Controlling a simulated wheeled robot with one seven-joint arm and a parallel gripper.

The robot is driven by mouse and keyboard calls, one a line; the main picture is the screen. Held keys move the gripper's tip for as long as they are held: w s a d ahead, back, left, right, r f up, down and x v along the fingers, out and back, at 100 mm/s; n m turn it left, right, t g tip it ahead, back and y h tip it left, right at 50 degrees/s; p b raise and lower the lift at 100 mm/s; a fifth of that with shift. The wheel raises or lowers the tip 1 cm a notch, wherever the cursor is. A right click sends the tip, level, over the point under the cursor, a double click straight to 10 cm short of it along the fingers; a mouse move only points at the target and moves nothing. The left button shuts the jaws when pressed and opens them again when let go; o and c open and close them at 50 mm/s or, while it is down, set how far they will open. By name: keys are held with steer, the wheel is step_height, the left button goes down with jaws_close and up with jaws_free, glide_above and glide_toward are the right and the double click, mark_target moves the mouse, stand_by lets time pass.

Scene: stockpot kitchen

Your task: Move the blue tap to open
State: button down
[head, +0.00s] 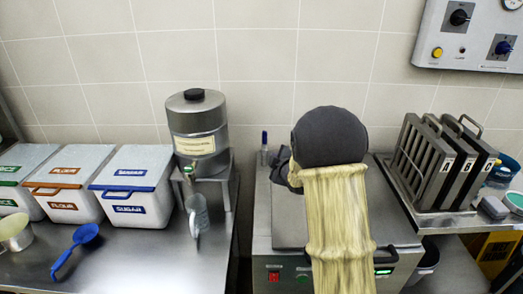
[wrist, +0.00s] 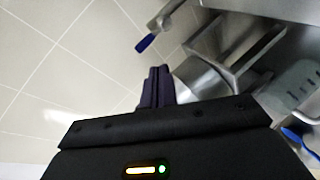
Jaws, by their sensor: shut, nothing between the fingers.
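The blue tap shows in the head view as a small upright blue handle (head: 265,137) on a metal fitting at the back of the counter, just left of my arm. In the wrist view the blue handle (wrist: 147,43) sticks out from a metal pipe at the upper middle. My gripper shows in the wrist view with its dark fingers (wrist: 157,72) shut and empty. They are apart from the handle, which is a little above them in that picture. In the head view my gripper is mostly hidden behind my arm's padded cover.
A metal dispenser (head: 197,130) on a stand is left of the tap, with a clear jug (head: 197,215) below it. White bins (head: 135,185) and a blue scoop (head: 80,240) are farther left. A metal rack (head: 425,165) stands right of my arm. The tiled wall is close behind.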

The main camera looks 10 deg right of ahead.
mark_target(265, 141)
steer(key=w+a+f+n+t+y+b, duration=0.2)
steer(key=w+n+y, duration=0.2)
steer(key=w+n, duration=0.2)
steer(key=shift+a+f+n+t+y, duration=0.15)
steer(key=shift+a+n+t+y, duration=0.2)
steer(key=shift+n, duration=0.75)
steer(key=shift+w, duration=0.2)
steer(key=p+x, duration=0.2)
steer(key=x, duration=0.8)
steer(key=d+p, duration=0.1)
steer(key=d, duration=0.3)
steer(key=shift+s, duration=0.1)
